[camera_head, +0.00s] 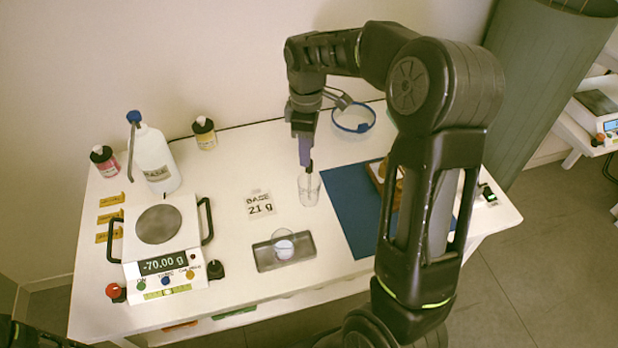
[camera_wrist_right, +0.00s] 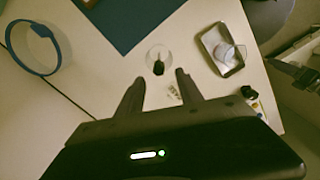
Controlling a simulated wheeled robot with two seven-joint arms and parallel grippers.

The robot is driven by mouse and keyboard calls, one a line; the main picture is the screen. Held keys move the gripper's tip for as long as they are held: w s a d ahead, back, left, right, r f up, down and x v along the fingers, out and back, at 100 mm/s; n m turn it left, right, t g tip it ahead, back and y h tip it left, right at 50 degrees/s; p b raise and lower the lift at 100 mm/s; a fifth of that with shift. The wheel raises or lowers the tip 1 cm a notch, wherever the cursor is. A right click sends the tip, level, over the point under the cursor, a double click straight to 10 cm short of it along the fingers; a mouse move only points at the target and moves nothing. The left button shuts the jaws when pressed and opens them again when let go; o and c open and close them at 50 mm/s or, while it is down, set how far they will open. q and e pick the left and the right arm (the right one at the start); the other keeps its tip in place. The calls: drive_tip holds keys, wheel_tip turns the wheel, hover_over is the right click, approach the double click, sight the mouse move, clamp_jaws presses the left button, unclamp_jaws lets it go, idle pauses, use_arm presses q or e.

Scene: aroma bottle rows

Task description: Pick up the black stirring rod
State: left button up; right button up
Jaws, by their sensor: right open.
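The black stirring rod (camera_head: 309,168) stands in a small clear glass beaker (camera_head: 310,191) near the middle of the table. In the right wrist view the rod's dark end (camera_wrist_right: 158,68) shows between and just beyond my fingertips, inside the round beaker (camera_wrist_right: 158,55). My right gripper (camera_head: 306,158) points down over the beaker, with its jaws open around or just above the rod's top; I cannot tell the exact height. In the right wrist view my right gripper (camera_wrist_right: 160,78) has a clear gap between its fingers.
A grey tray (camera_head: 265,264) with a small glass stands in front of the beaker. A blue mat (camera_head: 349,222) lies to the right, a blue-rimmed round container (camera_head: 353,118) behind. A scale (camera_head: 127,252), a white bottle (camera_head: 153,156) and small bottles stand left.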

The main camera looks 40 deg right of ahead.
drive_tip(key=shift+f, duration=0.1)
drive_tip(key=p, duration=0.2)
hover_over(309, 181)
wheel_tip(309, 181, down, 5)
drive_tip(key=shift+w+d+f, duration=0.1)
drive_tip(key=shift+w+d, duration=0.05)
drive_tip(key=shift+c, duration=0.3)
clamp_jaws()
idle(0.4)
